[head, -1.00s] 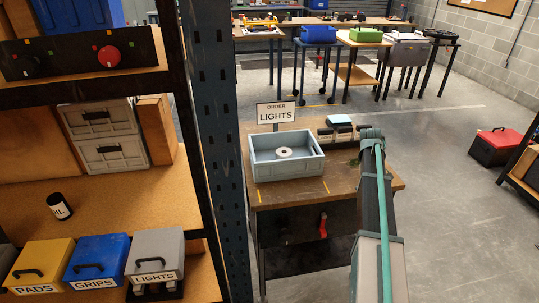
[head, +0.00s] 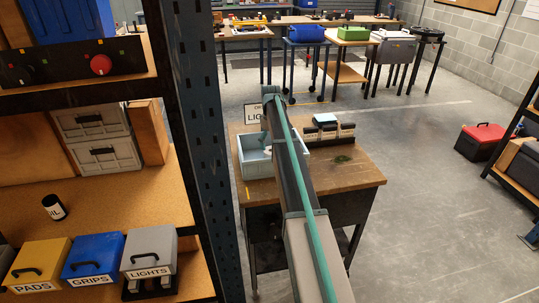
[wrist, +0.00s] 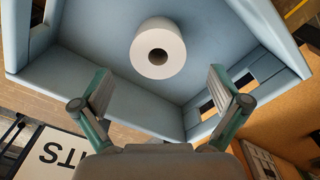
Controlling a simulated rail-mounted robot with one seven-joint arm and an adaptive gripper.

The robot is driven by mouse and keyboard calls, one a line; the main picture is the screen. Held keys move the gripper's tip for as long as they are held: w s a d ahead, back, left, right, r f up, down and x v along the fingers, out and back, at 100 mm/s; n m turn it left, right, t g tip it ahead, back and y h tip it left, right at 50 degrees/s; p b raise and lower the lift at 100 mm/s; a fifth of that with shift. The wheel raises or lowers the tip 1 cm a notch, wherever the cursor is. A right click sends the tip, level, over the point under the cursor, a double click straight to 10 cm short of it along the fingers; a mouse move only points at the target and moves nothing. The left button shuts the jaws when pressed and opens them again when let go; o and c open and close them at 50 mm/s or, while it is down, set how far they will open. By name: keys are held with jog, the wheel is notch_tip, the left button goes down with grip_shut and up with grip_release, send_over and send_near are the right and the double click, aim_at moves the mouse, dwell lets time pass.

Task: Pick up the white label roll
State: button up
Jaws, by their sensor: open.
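The white label roll (wrist: 158,48) lies in the light blue-grey bin (wrist: 95,60) in the wrist view, with its dark centre hole facing me. My gripper (wrist: 160,88) is open and empty over the bin. Its two fingers are apart, below the roll in the picture, and do not touch it. In the head view the bin (head: 249,171) stands on the wooden workbench (head: 350,174). My arm crosses in front of its right side and hides most of the roll.
The LIGHTS order sign (head: 251,113) stands behind the bin, partly covered by my arm. A blue shelf post (head: 205,130) rises at the left. The bench's right front is mostly clear.

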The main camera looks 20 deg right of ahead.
aim_at(271, 150)
jog(key=shift+d+f+p, duration=0.15)
jog(key=shift+f+p, duration=1.15)
jog(key=shift+f, duration=2.1)
jog(key=c, duration=1.3)
